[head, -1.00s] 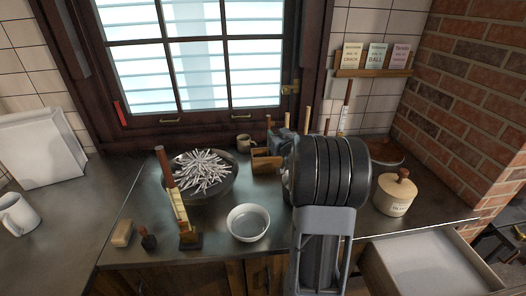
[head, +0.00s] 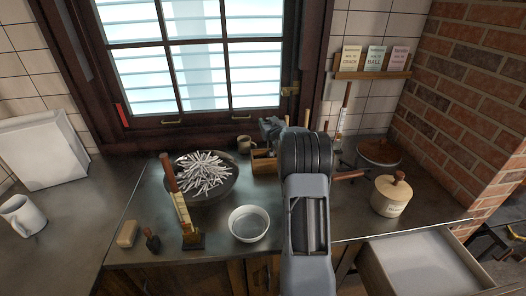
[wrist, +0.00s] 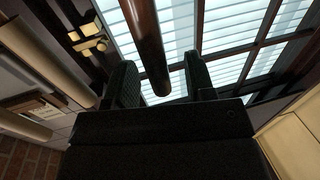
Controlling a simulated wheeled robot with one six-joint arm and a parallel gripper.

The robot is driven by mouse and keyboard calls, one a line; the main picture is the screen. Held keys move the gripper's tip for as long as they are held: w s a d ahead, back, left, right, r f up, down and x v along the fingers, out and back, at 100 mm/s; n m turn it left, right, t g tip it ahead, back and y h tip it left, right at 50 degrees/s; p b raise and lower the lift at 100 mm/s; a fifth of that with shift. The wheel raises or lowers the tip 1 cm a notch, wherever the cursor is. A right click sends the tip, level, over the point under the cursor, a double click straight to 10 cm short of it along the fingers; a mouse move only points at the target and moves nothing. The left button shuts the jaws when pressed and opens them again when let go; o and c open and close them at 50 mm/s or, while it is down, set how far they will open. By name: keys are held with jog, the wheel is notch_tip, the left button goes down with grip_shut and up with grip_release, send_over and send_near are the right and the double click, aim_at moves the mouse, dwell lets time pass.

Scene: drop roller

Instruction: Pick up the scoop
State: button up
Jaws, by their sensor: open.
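My gripper (head: 272,130) is beyond my arm in the head view, above the wooden caddy (head: 264,163), and mostly hidden. In the wrist view its two dark fingers (wrist: 160,88) are apart. A dark reddish-brown round handle (wrist: 150,45) hangs into the space between them, with a clear gap at the right finger; I cannot tell whether it touches the left one. It may be the scoop's handle, but no scoop bowl shows. In the head view a thin wooden handle tip (head: 306,117) shows behind my arm.
A dark bowl of white sticks (head: 205,196), a white bowl (head: 248,224) and a lidded jar (head: 391,196) stand on the counter. A pan (head: 379,152) is at the back right. A drawer (head: 425,268) is open at front right. The window (head: 200,70) is close behind.

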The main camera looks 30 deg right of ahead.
jog(key=shift+x, duration=1.1)
grip_shut()
